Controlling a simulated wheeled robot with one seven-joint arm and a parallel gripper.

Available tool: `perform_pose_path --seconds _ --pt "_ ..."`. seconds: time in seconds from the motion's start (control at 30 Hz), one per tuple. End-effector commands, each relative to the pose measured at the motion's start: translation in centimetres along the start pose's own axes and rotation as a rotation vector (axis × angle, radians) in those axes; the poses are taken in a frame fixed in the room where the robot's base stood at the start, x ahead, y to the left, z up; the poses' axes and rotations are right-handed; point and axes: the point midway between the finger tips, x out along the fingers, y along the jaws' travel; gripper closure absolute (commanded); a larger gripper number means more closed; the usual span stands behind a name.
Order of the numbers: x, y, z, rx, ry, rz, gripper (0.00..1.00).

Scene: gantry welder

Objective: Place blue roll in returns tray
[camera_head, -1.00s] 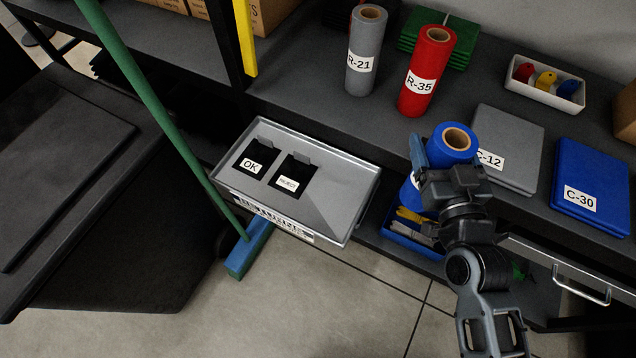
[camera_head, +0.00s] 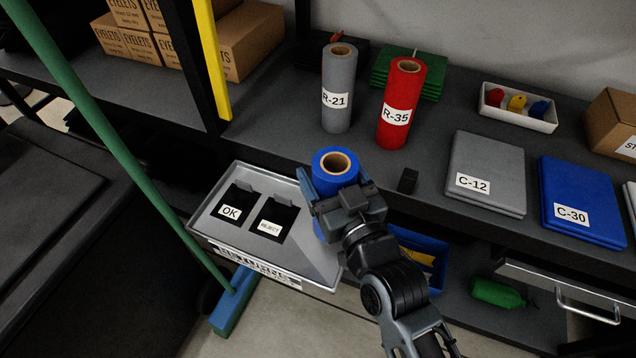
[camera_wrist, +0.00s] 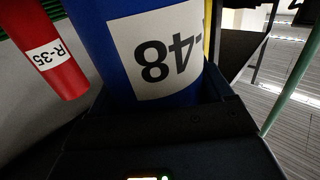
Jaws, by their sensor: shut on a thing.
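The blue roll (camera_head: 336,167) is upright in my gripper (camera_head: 328,190), its open tan core facing up. My gripper is shut on it. In the wrist view the blue roll (camera_wrist: 150,50) fills the middle, with a white label ending in 48 upside down. The returns tray (camera_head: 313,262) is a grey metal tray on the left, with OK and REJECT slots and a partly readable front label. The roll is at the tray's right end, seeming above it. The roll's lower part is mostly hidden by my gripper and arm.
A grey roll (camera_head: 339,90) and a red roll (camera_head: 401,100) stand on the shelf behind. A grey stack (camera_head: 487,165) and a blue stack (camera_head: 580,195) lie right. A green pole (camera_head: 110,140) leans in front of the tray's left side. A blue bin (camera_head: 425,250) sits below.

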Motion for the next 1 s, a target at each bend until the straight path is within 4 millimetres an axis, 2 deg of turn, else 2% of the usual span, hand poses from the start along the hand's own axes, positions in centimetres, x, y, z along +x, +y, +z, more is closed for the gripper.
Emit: perform_pose_path --seconds 0.27,0.5,0.6,1.0 --pt "1.2 -1.2 1.0 0.0 0.003 0.003 0.97" --pt "1.3 -1.4 4.1 0.0 0.002 -0.001 0.97" --pt "1.3 -1.4 4.9 0.0 0.003 0.0 0.97" --pt "1.2 -1.3 5.3 0.0 0.004 0.003 0.97"
